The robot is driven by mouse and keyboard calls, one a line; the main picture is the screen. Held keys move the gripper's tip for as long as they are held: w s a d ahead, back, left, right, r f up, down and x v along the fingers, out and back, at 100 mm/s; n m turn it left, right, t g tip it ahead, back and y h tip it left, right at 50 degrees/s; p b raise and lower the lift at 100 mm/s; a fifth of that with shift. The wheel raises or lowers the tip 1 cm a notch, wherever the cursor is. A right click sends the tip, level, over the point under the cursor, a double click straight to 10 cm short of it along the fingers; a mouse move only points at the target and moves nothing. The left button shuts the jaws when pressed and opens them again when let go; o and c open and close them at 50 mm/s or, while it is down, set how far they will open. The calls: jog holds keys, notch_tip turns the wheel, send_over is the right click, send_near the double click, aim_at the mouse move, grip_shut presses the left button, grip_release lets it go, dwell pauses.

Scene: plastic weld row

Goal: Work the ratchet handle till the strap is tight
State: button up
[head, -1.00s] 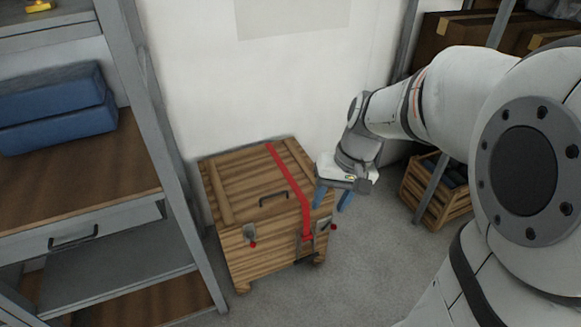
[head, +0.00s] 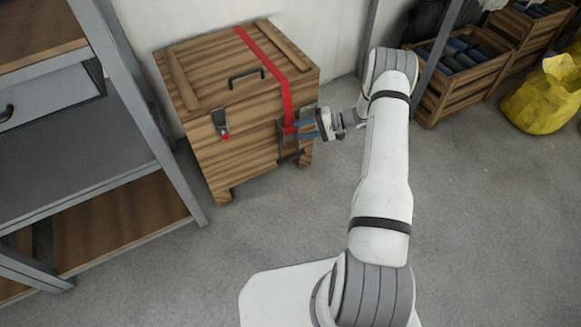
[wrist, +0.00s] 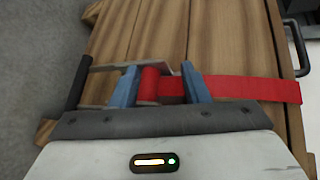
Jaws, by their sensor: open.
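A wooden crate (head: 235,148) stands on the floor with a red strap (head: 265,62) running over its lid and down the front. The ratchet (head: 288,150) sits on the crate's front near the right corner, partly hidden by my gripper (head: 306,128). In the wrist view, the strap (wrist: 245,90) runs to a red roll on the ratchet. The ratchet's metal frame ends at the left in a dark handle grip (wrist: 78,84). My gripper (wrist: 160,82) is open, its blue fingers on either side of the red roll. I cannot tell whether they touch it. The dark grip lies outside the fingers.
A latch with a red tip (head: 221,124) is on the crate's front left, and a dark carry handle (head: 246,76) on its lid. A shelf unit (head: 150,125) stands close at left. Slatted boxes (head: 462,75) and a yellow bag (head: 545,95) are at right. Floor in front is clear.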

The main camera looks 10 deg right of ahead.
aim_at(292, 157)
jog(key=d+f+m+t+y+b, duration=0.1)
jog(key=d+f+t+b, duration=0.1)
jog(key=f, duration=0.7)
jog(key=d+f+m+t+b, duration=0.1)
jog(key=f+t+b, duration=0.15)
jog(key=f, duration=0.75)
jog(key=b+x, duration=0.2)
jog(key=x, duration=0.5)
jog(key=shift+w+a+r+b, duration=0.1)
jog(key=shift+w+r+b, duration=0.05)
jog(key=shift+w+b, duration=0.2)
jog(key=shift+c, duration=0.2)
grip_shut()
